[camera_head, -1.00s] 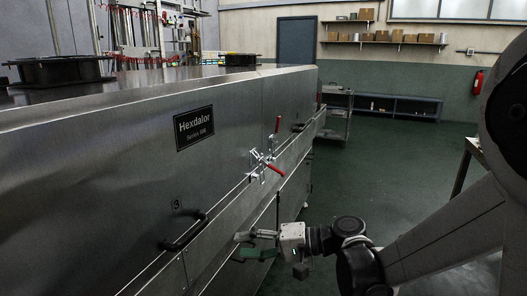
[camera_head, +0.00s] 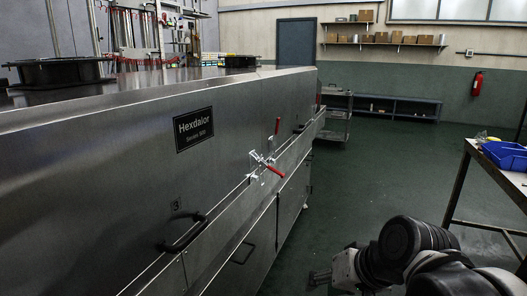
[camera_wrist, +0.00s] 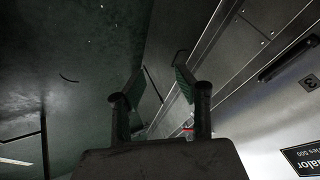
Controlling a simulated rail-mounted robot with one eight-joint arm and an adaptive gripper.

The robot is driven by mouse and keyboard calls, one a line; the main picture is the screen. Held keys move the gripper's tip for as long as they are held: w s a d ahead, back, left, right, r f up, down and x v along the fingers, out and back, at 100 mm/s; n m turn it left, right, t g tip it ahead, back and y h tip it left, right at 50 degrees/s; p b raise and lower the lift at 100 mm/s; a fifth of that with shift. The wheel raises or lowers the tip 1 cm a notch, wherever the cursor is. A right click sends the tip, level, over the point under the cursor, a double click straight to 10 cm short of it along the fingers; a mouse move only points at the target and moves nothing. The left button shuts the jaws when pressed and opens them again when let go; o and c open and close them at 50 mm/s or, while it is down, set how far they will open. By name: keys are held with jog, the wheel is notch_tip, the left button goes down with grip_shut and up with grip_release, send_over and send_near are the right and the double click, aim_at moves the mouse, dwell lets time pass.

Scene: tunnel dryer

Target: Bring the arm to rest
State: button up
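My gripper (camera_head: 318,278) is low in the head view, to the right of the dryer's side panel and apart from it. In the wrist view, my gripper (camera_wrist: 157,82) shows two fingers standing apart with nothing between them. My arm is folded low at the bottom right of the head view. The steel tunnel dryer (camera_head: 110,165) fills the left side, with a black handle (camera_head: 183,233) and a red-handled clamp (camera_head: 268,167) on its side.
A workbench (camera_head: 459,180) with a blue bin (camera_head: 507,155) stands at the right, beyond my arm. A grey cart (camera_head: 336,124) and a low shelf (camera_head: 398,107) stand at the back. The green floor between dryer and bench is clear.

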jog(key=s+d+t+h, duration=0.1)
jog(key=s+d+h, duration=0.3)
jog(key=s+d, duration=0.3)
notch_tip(320, 180, up, 19)
jog(key=w+p, duration=0.1)
jog(key=p, duration=1.7)
jog(key=shift+w+d+n, duration=0.25)
jog(key=shift+d+n, duration=0.15)
